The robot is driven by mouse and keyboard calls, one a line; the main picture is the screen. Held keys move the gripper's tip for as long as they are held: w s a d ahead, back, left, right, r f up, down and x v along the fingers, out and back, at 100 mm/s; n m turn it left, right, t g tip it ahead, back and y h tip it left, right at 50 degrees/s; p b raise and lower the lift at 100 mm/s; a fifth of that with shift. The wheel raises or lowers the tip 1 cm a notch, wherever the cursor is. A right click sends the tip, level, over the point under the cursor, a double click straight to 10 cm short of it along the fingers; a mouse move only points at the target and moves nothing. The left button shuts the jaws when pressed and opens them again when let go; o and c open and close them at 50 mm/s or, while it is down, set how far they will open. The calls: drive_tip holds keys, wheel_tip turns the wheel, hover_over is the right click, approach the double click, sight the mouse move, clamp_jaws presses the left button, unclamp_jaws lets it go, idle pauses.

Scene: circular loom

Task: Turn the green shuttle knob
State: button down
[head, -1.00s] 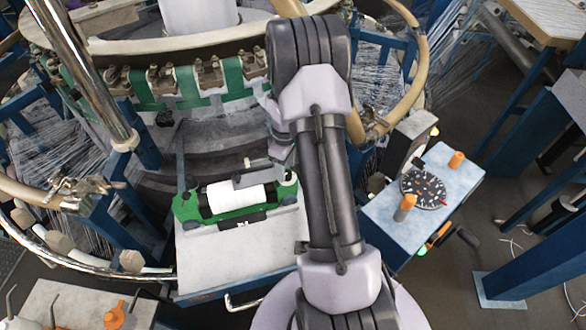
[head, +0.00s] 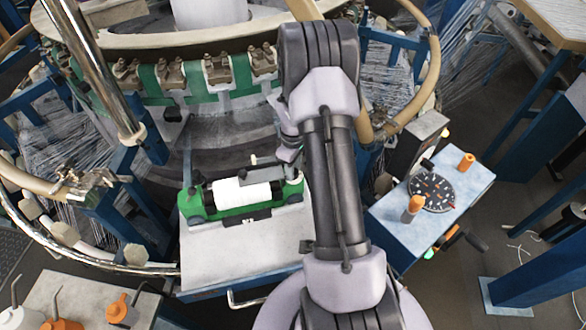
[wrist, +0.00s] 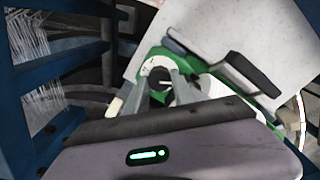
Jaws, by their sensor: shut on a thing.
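The green shuttle (head: 237,211) lies on the pale tabletop, with a white bobbin (head: 235,192) in it. My gripper (head: 291,168) is at the shuttle's right end, reaching down from above. In the wrist view, my gripper (wrist: 164,84) has its two grey fingers on either side of a dark knob (wrist: 158,94). A white dial face with a green surround lies around the knob. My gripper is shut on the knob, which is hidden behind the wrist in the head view. The bobbin shows partly behind the right finger in the wrist view.
The pale table (head: 235,262) is clear in front of the shuttle. A blue control box (head: 395,225) with orange knobs and a black dial stands to the right.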

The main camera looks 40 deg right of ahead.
drive_tip(key=m, duration=0.3)
drive_tip(key=shift+m, duration=0.3)
drive_tip(key=m+b, duration=0.1)
drive_tip(key=m, duration=0.2)
drive_tip(key=shift+d+m, duration=0.1)
drive_tip(key=shift+m, duration=0.2)
drive_tip(key=m+b, duration=0.1)
drive_tip(key=m, duration=0.5)
drive_tip(key=shift+m, duration=0.4)
drive_tip(key=c, duration=1.1)
unclamp_jaws()
drive_tip(key=shift+o, duration=0.2)
